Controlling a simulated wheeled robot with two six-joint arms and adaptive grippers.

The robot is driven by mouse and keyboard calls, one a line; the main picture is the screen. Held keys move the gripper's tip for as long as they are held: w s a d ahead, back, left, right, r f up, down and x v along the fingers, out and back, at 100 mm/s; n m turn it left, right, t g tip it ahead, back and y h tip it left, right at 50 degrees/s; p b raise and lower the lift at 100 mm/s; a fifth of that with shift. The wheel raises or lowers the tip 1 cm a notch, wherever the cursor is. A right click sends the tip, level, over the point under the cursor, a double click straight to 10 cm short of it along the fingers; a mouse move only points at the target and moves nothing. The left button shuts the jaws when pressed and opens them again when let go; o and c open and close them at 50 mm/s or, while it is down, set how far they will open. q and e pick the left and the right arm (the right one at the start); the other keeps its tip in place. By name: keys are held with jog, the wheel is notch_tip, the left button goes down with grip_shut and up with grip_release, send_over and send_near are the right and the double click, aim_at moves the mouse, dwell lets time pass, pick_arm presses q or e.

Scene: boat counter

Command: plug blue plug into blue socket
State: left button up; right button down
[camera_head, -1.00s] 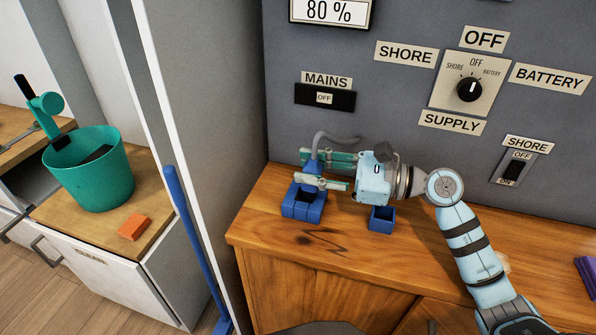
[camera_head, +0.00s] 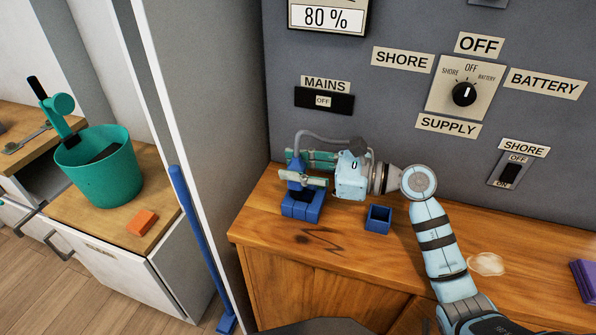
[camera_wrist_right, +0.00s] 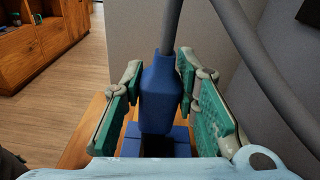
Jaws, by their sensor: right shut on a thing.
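The blue plug (camera_head: 295,168), with a thick grey cable from its top, is upright between the green finger pads of my right gripper (camera_head: 307,170). The right gripper is shut on it. It also shows in the right wrist view (camera_wrist_right: 162,92). A blue block (camera_head: 302,206), which looks like the blue socket, stands on the wooden counter right under the plug. In the right wrist view the block (camera_wrist_right: 130,148) shows a dark opening at the plug's lower end. I cannot tell whether the plug tip is inside it. My left gripper is not in view.
A small open blue box (camera_head: 378,220) stands on the wooden counter (camera_head: 345,250), below the right gripper's body. The grey switch panel (camera_head: 400,110) rises close behind. A teal bucket (camera_head: 100,175) and an orange block (camera_head: 142,222) are on a separate cabinet at left.

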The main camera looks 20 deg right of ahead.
aim_at(306, 170)
jog(key=shift+w+d+f, duration=0.1)
jog(key=shift+d+f, duration=0.05)
jog(key=shift+f, duration=0.3)
jog(key=shift+w+f+h, duration=0.15)
jog(key=shift+w+h, duration=0.15)
jog(key=shift+w, duration=0.05)
jog(key=shift+w+d, duration=0.1)
jog(key=shift+w, duration=0.05)
jog(key=shift+d+f+b, duration=0.1)
jog(key=shift+d+b, duration=0.15)
jog(key=shift+b, duration=0.05)
jog(key=shift+b+v, duration=0.3)
jog(key=shift+v, duration=0.45)
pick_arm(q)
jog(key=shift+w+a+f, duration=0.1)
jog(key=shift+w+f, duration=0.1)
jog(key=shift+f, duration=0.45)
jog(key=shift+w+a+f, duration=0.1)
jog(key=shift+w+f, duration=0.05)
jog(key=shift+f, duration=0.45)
pick_arm(e)
jog(key=shift+s+d, duration=0.4)
pick_arm(q)
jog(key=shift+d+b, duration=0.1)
jog(key=shift+b, duration=0.2)
pick_arm(e)
jog(key=shift+s+a+t, duration=0.1)
jog(key=shift+t, duration=0.2)
